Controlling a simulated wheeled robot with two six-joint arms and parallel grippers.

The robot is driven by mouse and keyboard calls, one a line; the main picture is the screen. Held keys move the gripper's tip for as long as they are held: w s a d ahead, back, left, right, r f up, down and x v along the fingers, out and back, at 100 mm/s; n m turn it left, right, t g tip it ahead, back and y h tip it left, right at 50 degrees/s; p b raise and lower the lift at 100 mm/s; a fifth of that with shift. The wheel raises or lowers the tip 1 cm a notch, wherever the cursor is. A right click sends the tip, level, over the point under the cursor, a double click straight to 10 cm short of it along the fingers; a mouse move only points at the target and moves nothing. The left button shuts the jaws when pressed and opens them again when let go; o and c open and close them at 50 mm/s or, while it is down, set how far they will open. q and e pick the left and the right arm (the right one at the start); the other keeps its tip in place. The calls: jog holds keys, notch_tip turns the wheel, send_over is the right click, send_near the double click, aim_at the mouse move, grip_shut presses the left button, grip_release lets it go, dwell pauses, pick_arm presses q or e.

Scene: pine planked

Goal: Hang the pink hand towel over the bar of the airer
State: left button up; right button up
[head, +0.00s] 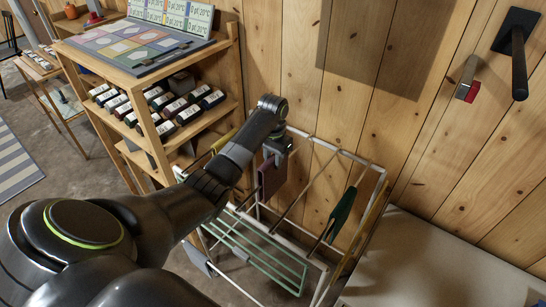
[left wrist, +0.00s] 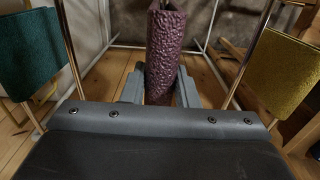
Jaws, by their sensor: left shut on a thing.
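The hand towel (head: 272,177) looks dark plum-pink and hangs down below my left gripper (head: 274,152), within the outline of the airer (head: 348,156). In the left wrist view the textured towel (left wrist: 166,48) stands between the two fingers of my left gripper (left wrist: 161,88), which is shut on it. I cannot tell whether the towel touches or straddles a bar. A teal cloth (head: 341,214) hangs on the airer to the right; it also shows in the left wrist view (left wrist: 27,55). A mustard cloth (left wrist: 281,72) hangs on the opposite side. My right gripper is not in view.
A wooden shelf (head: 153,137) with several dark bottles stands close on the left. The plank wall (head: 292,60) is behind the airer. A green wire rack (head: 258,250) sits low at its front. A pale surface (head: 425,262) lies to the right.

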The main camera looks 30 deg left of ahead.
aim_at(273, 172)
pick_arm(q)
jog(key=shift+f+b, duration=1.2)
jog(key=shift+f, duration=1.6)
jog(key=o, duration=1.4)
jog(key=shift+r, duration=0.1)
